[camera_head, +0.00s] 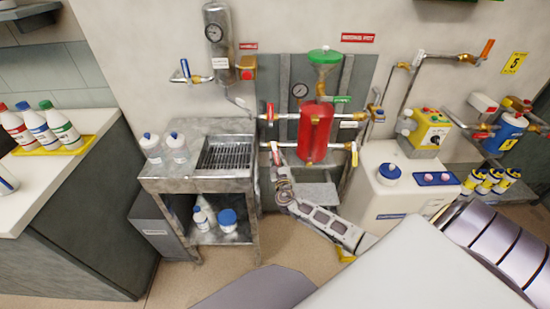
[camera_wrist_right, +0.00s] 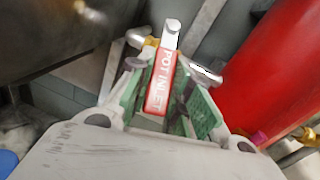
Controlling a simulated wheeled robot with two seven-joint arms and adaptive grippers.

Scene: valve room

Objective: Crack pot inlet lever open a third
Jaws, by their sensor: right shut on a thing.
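The pot inlet lever (camera_wrist_right: 162,80) has a red grip lettered "POT INLET" and a bare metal end, seen in the right wrist view. My right gripper (camera_wrist_right: 170,100) has its green-padded fingers on both sides of this grip and is shut on it. In the head view my right gripper (camera_head: 276,158) is at the lower left of the red pot (camera_head: 314,132), where it hides most of the lever. A brass valve part (camera_wrist_right: 150,41) shows beside the lever's far end. My left gripper is not in view.
A metal bench (camera_head: 197,184) with a grate stands left of the pot. A white cabinet (camera_head: 392,190) stands at right. Floor is clear in front of the bench.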

